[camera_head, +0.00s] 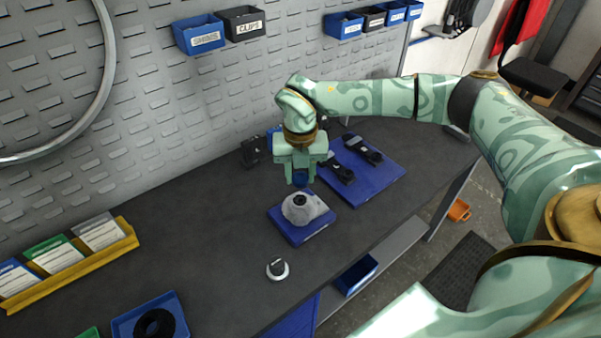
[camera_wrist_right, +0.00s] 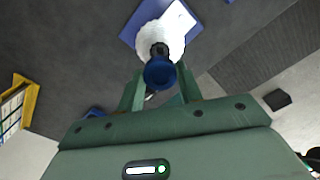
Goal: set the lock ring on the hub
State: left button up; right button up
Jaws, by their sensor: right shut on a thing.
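The hub (camera_head: 299,209) is a pale grey, rounded piece with a dark centre. It rests on a blue base (camera_head: 304,232) on the dark bench; in the right wrist view the hub (camera_wrist_right: 149,39) lies just beyond my fingertips. My right gripper (camera_head: 300,178) points down above the hub. It is shut on a small blue round piece (camera_wrist_right: 160,73), which seems to be the lock ring. This piece appears above the hub's dark centre; I cannot tell whether they touch. My left gripper is out of view.
A small pale-rimmed round piece (camera_head: 277,270) lies on the bench in front of the hub. A blue mat (camera_head: 381,181) with black parts lies behind right. A blue tray (camera_head: 127,325) with a black ring and a yellow rack (camera_head: 75,267) stand left. Bench between is clear.

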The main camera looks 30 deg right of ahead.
aim_at(300, 201)
jog(key=shift+f+b, duration=1.7)
jog(key=shift+f, duration=1)
jog(key=shift+f, duration=0.55)
jog(key=o, duration=1)
jog(key=shift+o, duration=0.2)
